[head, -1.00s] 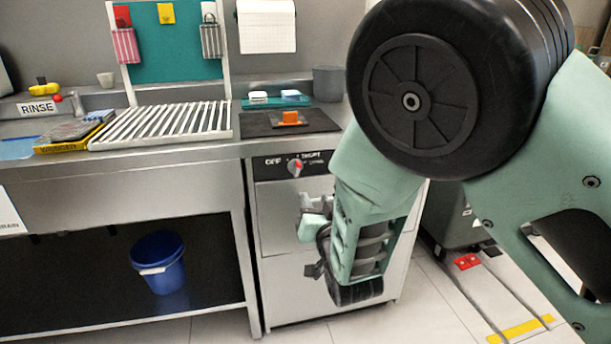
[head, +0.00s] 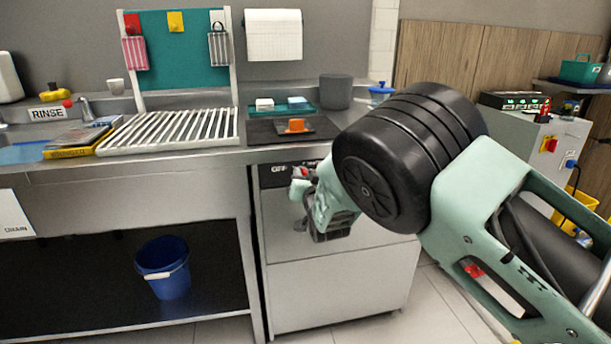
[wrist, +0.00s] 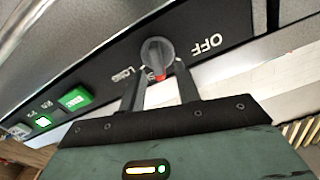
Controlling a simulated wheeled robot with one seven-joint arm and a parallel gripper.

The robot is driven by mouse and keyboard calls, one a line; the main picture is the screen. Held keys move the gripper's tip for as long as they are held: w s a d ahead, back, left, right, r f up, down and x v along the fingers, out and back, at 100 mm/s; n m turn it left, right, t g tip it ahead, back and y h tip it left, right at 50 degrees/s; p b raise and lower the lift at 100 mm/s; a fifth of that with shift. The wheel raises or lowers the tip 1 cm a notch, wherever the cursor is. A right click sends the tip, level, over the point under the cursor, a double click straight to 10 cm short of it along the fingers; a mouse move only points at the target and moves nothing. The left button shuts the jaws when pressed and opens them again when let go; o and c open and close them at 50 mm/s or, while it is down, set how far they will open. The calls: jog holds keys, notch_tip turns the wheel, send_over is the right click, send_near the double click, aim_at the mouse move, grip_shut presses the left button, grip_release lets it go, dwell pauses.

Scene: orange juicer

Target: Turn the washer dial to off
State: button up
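The washer dial is a round dark grey knob with a red mark; in the wrist view the dial (wrist: 156,52) sits on the black panel (wrist: 215,25) between the words OFF and LONG. Its red mark faces down the picture, towards my gripper. My gripper (wrist: 160,68) is open, with one finger on each side of the dial's lower part. I cannot tell whether the fingers touch it. In the head view my gripper (head: 303,182) is at the front of the washer (head: 335,280), near its panel, and mostly hides the dial.
In the wrist view, lit green buttons (wrist: 75,98) are on the same panel. In the head view, a steel counter (head: 120,175) with a ribbed rack (head: 170,130) adjoins the washer. An orange block (head: 296,126) lies on a dark mat above it. A blue bucket (head: 163,268) stands below the counter.

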jog(key=shift+w+a, duration=0.1)
jog(key=shift+w, duration=0.25)
jog(key=shift+c, duration=0.3)
grip_shut()
jog(key=n, duration=0.4)
jog(key=a+n+b, duration=0.1)
jog(key=n, duration=0.3)
jog(key=n+b, duration=0.1)
jog(key=n, duration=0.2)
jog(key=shift+s+a+f+n, duration=0.25)
jog(key=shift+n, duration=0.15)
